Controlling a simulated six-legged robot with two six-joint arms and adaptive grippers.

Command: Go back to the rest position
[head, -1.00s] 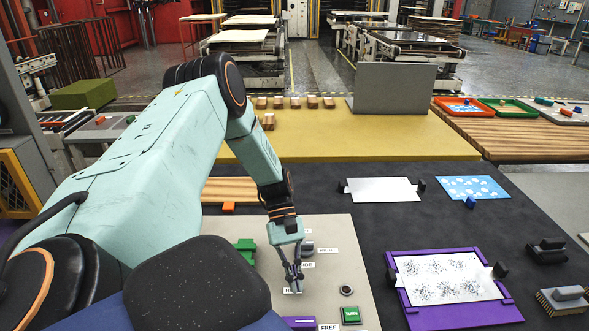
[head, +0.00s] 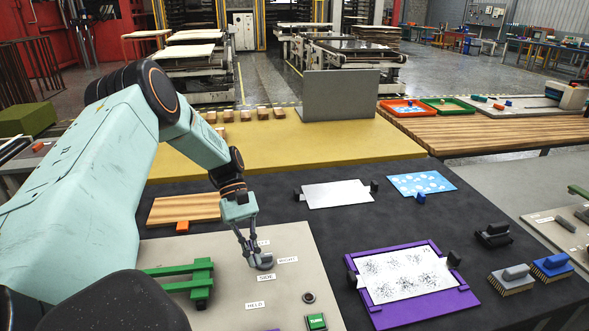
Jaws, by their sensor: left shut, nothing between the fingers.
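My left gripper (head: 248,247) hangs, fingers down and together with nothing between them, over the beige control panel (head: 215,262). Its tips are right by a dark grey knob (head: 265,263); I cannot tell whether they touch it. Small white labels lie around the knob. A green lever-like part (head: 185,275) is on the panel left of the gripper. A round dark button (head: 308,298) and a green button (head: 316,321) are at the panel's lower right. My left arm comes in from the left and hides the panel's left side. My right gripper does not show.
Right of the panel, on the dark mat, lie a purple frame (head: 435,303) with a speckled sheet (head: 403,272), a silver plate (head: 338,194), a blue spotted sheet (head: 421,183) and brushes (head: 511,280).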

